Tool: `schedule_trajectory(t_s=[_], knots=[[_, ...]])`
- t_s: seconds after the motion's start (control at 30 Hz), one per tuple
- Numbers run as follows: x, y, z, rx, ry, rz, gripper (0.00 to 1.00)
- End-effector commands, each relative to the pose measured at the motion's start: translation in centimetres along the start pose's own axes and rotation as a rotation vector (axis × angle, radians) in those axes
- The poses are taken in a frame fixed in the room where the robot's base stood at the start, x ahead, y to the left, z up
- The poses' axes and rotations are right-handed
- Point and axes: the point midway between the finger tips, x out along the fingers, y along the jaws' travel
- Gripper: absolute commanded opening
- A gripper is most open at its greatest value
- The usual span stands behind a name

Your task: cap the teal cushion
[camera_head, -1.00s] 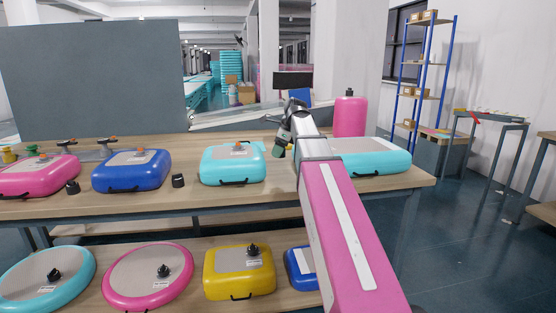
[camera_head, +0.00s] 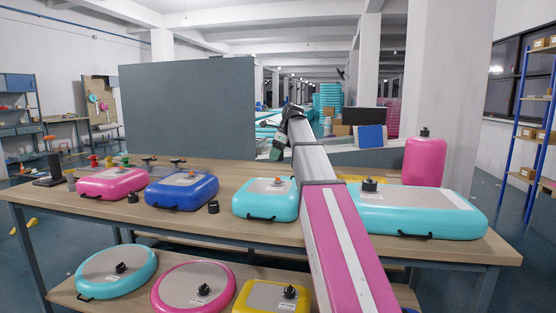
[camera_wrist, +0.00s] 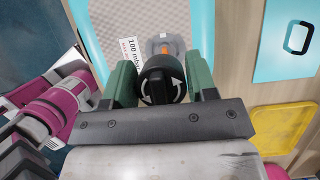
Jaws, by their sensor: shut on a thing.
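The teal cushion (camera_head: 283,208) with a grey top stands on the upper table, near the middle. An orange valve (camera_head: 278,180) shows bare on its top. It also shows in the wrist view (camera_wrist: 168,46), beyond my gripper, beside a white pressure label (camera_wrist: 128,50). My gripper (camera_head: 277,153) is above and behind this cushion in the head view. In the wrist view its green fingers are shut on a black cap (camera_wrist: 160,86) with white arrows. The cap is apart from the valve as far as I can tell.
A blue cushion (camera_head: 180,195) and pink cushion (camera_head: 112,185) stand left, with loose black caps (camera_head: 213,207) beside them. A long teal cushion (camera_head: 420,212) with a black cap (camera_head: 370,185) and a pink cylinder (camera_head: 424,163) stand right. A grey panel (camera_head: 188,108) rises behind. Capped cushions fill the lower shelf.

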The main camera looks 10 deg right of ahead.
Motion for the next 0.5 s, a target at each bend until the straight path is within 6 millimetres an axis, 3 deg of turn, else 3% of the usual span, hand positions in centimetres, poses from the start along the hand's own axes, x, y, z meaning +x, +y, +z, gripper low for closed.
schedule_trajectory(t_s=[0.5], knots=[[0.56, 0.06, -0.25, -0.001, 0.0, 0.001, 0.29]])
